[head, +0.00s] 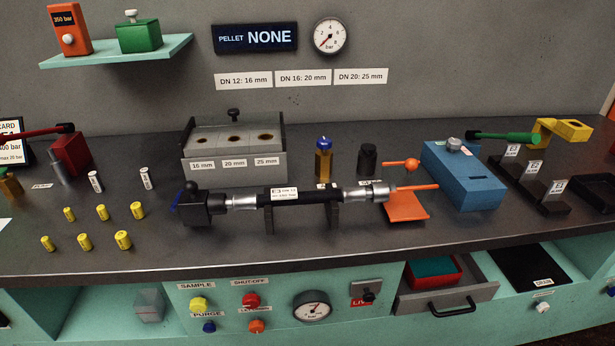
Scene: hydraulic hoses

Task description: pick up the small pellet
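Several yellow pellets stand in two rows on the left of the dark bench top. They look larger from left to right. The two smallest-looking are at the left end of each row: a small pellet in the back row (69,214) and a small pellet in the front row (47,243). Larger pellets (123,240) stand to their right. The display (255,38) on the wall reads "PELLET NONE". Neither of my grippers is in view.
A hose assembly (305,195) lies on supports right of the pellets, with a block (235,165) marked 16, 20 and 25 mm behind it. White cylinders (146,178) and a red lever unit (70,153) stand behind the pellets. A drawer (447,290) is open.

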